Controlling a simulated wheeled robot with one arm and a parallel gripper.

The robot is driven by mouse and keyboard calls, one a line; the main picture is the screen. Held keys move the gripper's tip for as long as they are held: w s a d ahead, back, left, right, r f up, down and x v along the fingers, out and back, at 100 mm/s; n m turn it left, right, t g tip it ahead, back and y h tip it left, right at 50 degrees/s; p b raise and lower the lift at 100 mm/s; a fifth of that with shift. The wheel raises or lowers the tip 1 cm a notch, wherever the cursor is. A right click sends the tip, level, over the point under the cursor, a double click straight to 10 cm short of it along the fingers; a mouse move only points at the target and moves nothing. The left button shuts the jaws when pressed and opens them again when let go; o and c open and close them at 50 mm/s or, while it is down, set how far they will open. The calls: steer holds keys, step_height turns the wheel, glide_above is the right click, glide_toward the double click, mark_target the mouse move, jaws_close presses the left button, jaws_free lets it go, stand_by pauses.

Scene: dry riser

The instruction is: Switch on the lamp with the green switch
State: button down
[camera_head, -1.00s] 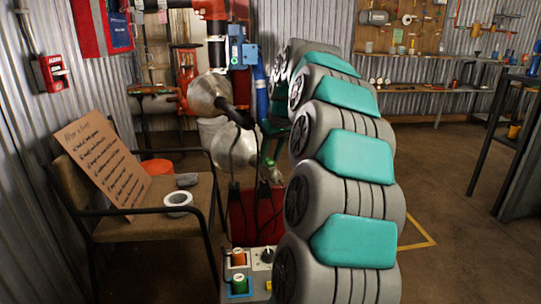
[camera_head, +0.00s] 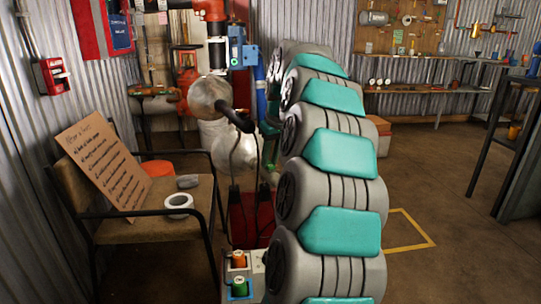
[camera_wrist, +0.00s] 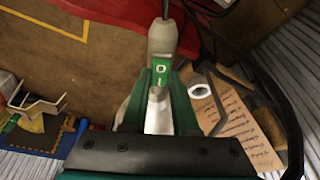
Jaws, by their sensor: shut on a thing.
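In the wrist view, a pale grey switch housing (camera_wrist: 163,38) hangs on a dark cord. On it is a green switch (camera_wrist: 159,74) marked O and I. My gripper (camera_wrist: 162,82) has green fingers on both sides of the housing and is shut on it. In the head view, two metal lamp shades, an upper one (camera_head: 207,97) and a lower one (camera_head: 233,148), are on dark arms. Neither looks lit. My arm hides much of the area behind it, and I cannot make out the switch there.
A brown chair (camera_head: 130,231) at left holds a handwritten board (camera_head: 103,165) and a white tape roll (camera_head: 178,204). Orange (camera_head: 239,260) and green (camera_head: 240,287) round parts sit in front of a red box (camera_head: 245,215). Red pipes stand behind. The floor at right is open.

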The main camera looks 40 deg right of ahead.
steer(key=shift+w+g, duration=0.1)
steer(key=shift+g, duration=0.2)
steer(key=c, duration=0.7)
jaws_free()
steer(key=shift+r, duration=0.1)
steer(key=shift+v, duration=3.85)
